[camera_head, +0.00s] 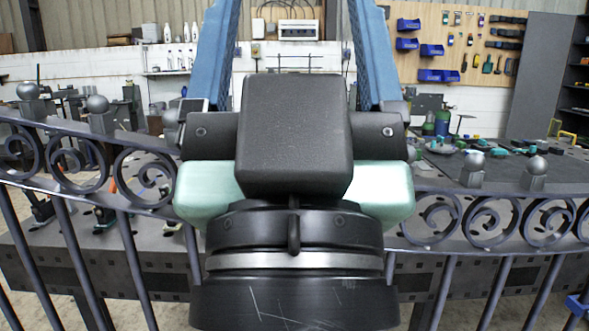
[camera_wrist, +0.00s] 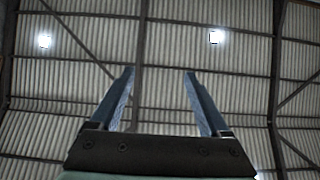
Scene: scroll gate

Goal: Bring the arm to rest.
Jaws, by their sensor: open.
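My gripper (camera_wrist: 160,74) points up, with its two blue fingers spread wide apart and nothing between them. In the head view its dark body and pale green sides fill the middle, and the fingertips run out past the top edge. The wrist view looks up at the roof. A dark metal scroll gate (camera_head: 68,152) runs across the head view behind my gripper, with curled scrolls, upright bars and ball-topped posts. My gripper and wrist hide its middle part, so I cannot tell whether they touch it.
Behind the gate stands a long dark workbench (camera_head: 165,262) with tools and small parts on it. A pegboard (camera_head: 480,45) with blue bins hangs on the back wall. The ribbed metal roof (camera_wrist: 60,80) has bright lamps. Space around the fingers looks clear in the wrist view.

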